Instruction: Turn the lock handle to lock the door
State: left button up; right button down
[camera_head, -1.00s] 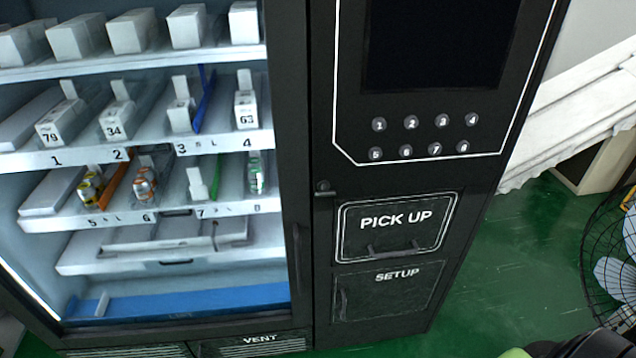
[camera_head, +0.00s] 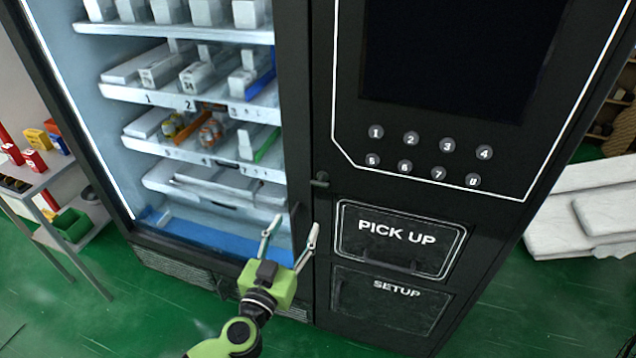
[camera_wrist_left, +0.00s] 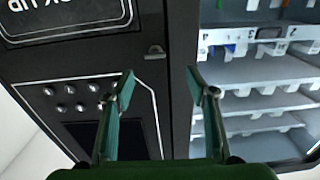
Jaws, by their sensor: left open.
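The lock handle (camera_head: 320,180) is a small dark knob on the black front of the vending machine, just right of the glass door's frame (camera_head: 296,120). It also shows in the left wrist view (camera_wrist_left: 155,51), above the space between the fingers. My left gripper (camera_head: 291,229) is open and empty, below and a little left of the handle, apart from it. Its two fingers also show in the left wrist view (camera_wrist_left: 160,82). The door looks closed against the cabinet. My right gripper is not in view.
Right of the handle are the PICK UP hatch (camera_head: 400,241) and the SETUP panel (camera_head: 388,306), with numbered buttons (camera_head: 411,138) above. A shelf rack (camera_head: 45,180) with small boxes stands at the left. White padded slabs (camera_head: 590,210) lie at the right. Green floor shows in front.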

aim_at(319, 184)
pick_arm(q)
jog(key=x, duration=0.4)
jog(key=r+x, duration=0.1)
jog(key=x, duration=0.3)
jog(key=d+x, duration=0.1)
jog(key=x, duration=0.3)
jog(key=shift+s+r+b, duration=0.2)
jog(key=shift+r+b, duration=0.1)
jog(key=shift+b, duration=0.05)
jog(key=shift+x, duration=0.75)
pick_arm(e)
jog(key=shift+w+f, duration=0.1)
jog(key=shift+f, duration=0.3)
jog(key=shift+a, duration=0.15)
pick_arm(q)
jog(key=c, duration=1.1)
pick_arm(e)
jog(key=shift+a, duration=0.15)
